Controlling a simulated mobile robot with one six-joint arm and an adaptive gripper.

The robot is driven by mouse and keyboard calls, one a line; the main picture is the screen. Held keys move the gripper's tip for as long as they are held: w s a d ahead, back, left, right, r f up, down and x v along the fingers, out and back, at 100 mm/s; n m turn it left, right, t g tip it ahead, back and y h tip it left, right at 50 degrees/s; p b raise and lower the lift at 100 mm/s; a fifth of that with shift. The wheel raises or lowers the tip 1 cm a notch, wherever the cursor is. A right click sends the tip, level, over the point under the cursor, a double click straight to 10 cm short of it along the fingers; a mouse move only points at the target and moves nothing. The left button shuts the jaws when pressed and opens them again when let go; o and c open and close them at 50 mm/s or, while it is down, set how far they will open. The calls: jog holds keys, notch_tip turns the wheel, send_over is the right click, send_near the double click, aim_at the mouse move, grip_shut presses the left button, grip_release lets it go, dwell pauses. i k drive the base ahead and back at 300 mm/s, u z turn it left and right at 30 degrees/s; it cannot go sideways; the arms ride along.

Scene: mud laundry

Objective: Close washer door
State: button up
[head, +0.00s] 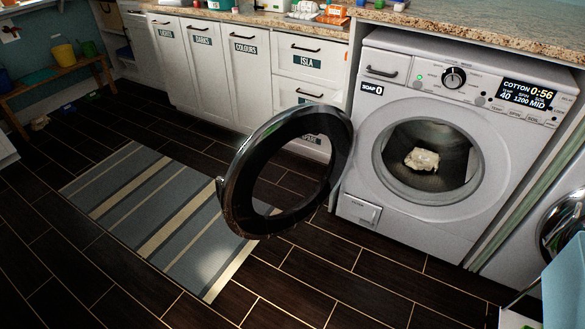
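The white washer (405,212) stands under the counter at the right of the head view. Its round door (240,190), a dark ring with a clear middle, stands wide open. It swings out to the left from the hinge side beside the drum opening. A pale crumpled cloth (421,160) lies inside the metal drum (450,180). The display (526,94) reads COTTON 0:56, and a small green light shows on the panel. My gripper is not in view.
White cabinets (258,85) with labelled fronts line the back. A striped rug (150,212) lies on the dark tiled floor, partly behind the door. A second round-doored machine (562,230) stands at the right edge. A wooden bench (50,88) is at far left. Floor before the washer is clear.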

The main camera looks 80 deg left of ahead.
aim_at(235, 196)
jog(key=u, duration=1.25)
jog(key=i, duration=0.1)
jog(key=u, duration=3.05)
jog(key=i, duration=0.75)
